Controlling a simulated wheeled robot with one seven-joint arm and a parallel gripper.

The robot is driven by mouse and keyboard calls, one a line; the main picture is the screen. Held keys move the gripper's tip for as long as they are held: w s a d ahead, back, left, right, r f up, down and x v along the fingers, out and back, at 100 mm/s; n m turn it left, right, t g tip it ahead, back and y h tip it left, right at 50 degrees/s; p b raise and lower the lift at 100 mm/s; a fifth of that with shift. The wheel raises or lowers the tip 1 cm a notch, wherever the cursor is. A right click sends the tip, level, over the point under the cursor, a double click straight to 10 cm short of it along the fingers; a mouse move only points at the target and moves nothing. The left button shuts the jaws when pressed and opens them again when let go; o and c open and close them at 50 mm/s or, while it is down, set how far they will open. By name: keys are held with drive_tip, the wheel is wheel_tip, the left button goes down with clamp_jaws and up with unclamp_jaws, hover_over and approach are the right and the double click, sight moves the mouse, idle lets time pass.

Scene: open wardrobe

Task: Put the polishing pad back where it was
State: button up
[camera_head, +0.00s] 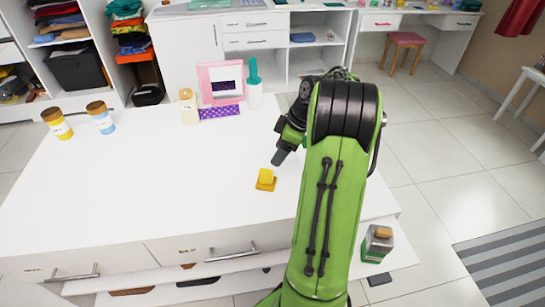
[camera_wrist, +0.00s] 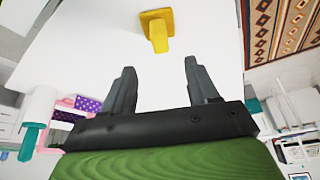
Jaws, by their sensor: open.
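A small yellow block on a flat yellow base, which looks like the polishing pad (camera_head: 265,180), lies on the white table top (camera_head: 190,190) near its front right part. In the wrist view the yellow pad (camera_wrist: 157,28) is beyond the fingertips, roughly centred between them and apart from both. My gripper (camera_head: 278,158) is above the table, just behind and to the right of the pad in the head view. In the wrist view my gripper (camera_wrist: 159,66) has its two fingers wide apart with nothing between them.
A pink-framed mirror (camera_head: 220,82), a cream bottle (camera_head: 188,105), a teal-topped bottle (camera_head: 254,88) and a purple dotted box (camera_head: 220,112) stand at the back. Two jars (camera_head: 101,117) are at back left. A green-and-white box (camera_head: 377,243) is at lower right. The table's middle is clear.

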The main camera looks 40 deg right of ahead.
drive_tip(key=a+r+m+h, duration=0.1)
drive_tip(key=a+r, duration=0.4)
drive_tip(key=a, duration=0.3)
drive_tip(key=a+r+m, duration=0.1)
drive_tip(key=a+r, duration=0.4)
drive_tip(key=a, duration=0.3)
drive_tip(key=s+a+m+t+h, duration=0.1)
drive_tip(key=s+a+m, duration=0.3)
drive_tip(key=s+a, duration=0.8)
drive_tip(key=s+t, duration=0.1)
drive_tip(key=s, duration=0.3)
drive_tip(key=shift+s+a+f+m, duration=0.15)
drive_tip(key=shift+s+a+m, duration=0.05)
drive_tip(key=shift+a+m, duration=0.1)
